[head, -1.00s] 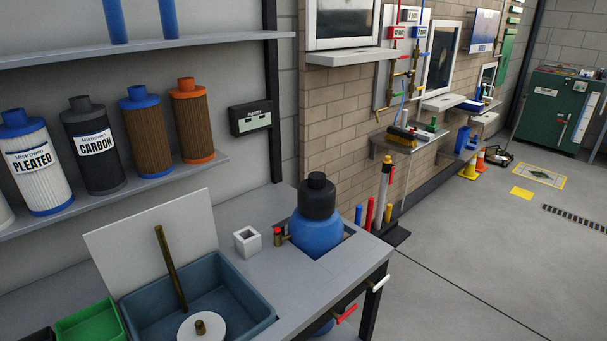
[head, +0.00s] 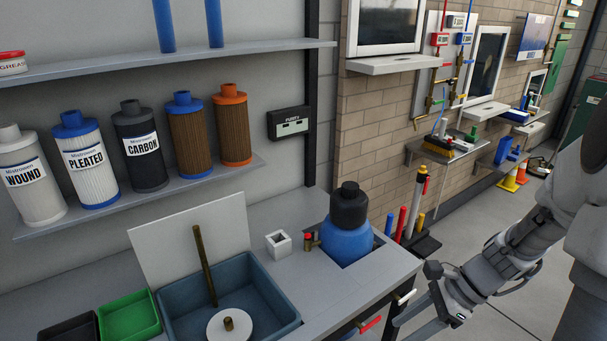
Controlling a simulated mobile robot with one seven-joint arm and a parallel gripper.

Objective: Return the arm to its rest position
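My arm (head: 515,245) comes in from the right edge of the head view and reaches down and left. My gripper (head: 415,315) is at its lower end, low in the picture, just right of the bench's front edge and its red and white valve handles. I see nothing held in the part that shows.
The grey bench (head: 345,295) carries a blue basin (head: 285,320), a white square cup (head: 278,243) and a blue vessel with a black top (head: 347,235). Filter cartridges stand on a wall shelf (head: 200,185). Coloured tubes (head: 402,222) stand beyond the bench. Floor shows behind my arm.

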